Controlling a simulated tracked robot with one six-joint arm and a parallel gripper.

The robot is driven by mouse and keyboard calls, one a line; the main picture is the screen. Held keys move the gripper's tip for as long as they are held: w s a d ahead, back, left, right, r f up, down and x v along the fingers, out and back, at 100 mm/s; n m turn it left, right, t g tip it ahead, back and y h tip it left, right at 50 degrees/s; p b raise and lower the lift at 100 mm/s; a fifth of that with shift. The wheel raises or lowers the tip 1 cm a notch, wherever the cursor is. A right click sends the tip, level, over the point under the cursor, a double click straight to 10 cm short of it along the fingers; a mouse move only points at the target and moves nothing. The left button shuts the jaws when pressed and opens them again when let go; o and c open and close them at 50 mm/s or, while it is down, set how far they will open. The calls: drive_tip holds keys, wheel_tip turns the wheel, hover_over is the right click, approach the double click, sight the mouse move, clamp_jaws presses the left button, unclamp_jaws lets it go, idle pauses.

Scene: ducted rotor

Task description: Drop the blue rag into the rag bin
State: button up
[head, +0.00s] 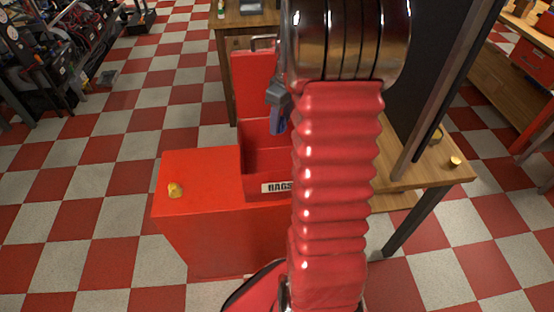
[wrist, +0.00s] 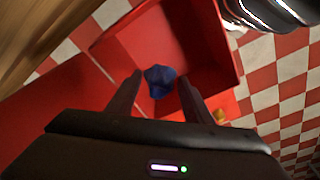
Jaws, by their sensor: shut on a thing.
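The blue rag (head: 279,124) hangs from my gripper (head: 277,97) above the open rag bin (head: 190,235). In the wrist view the rag (wrist: 158,82) is a small bunched blue lump between the two fingers of my gripper (wrist: 160,77), which is shut on it. The red inside of the bin (wrist: 200,40) lies below and around the rag in that view. The bin is a red box with a "RAGS" label (head: 276,187) on it and its opening is clear on the left. My arm hides the bin's right part in the head view.
A brass knob (head: 175,190) sits on the bin's flat left top. A wooden table (head: 425,170) stands right of my arm, with a dark panel (head: 430,75) over it. Another wooden bench (head: 247,15) is behind the bin. Checkered floor (head: 90,200) lies free at left.

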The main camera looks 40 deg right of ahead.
sight(281, 133)
drive_tip(key=shift+s+f, duration=0.1)
drive_tip(key=shift+f, duration=2.7)
drive_tip(key=o, duration=1.1)
drive_tip(key=r, duration=0.4)
drive_tip(key=s+r, duration=0.1)
drive_tip(key=r, duration=0.8)
drive_tip(key=shift+s+d+r, duration=0.25)
drive_tip(key=shift+s+r, duration=0.05)
drive_tip(key=shift+r, duration=0.05)
drive_tip(key=shift+s, duration=0.1)
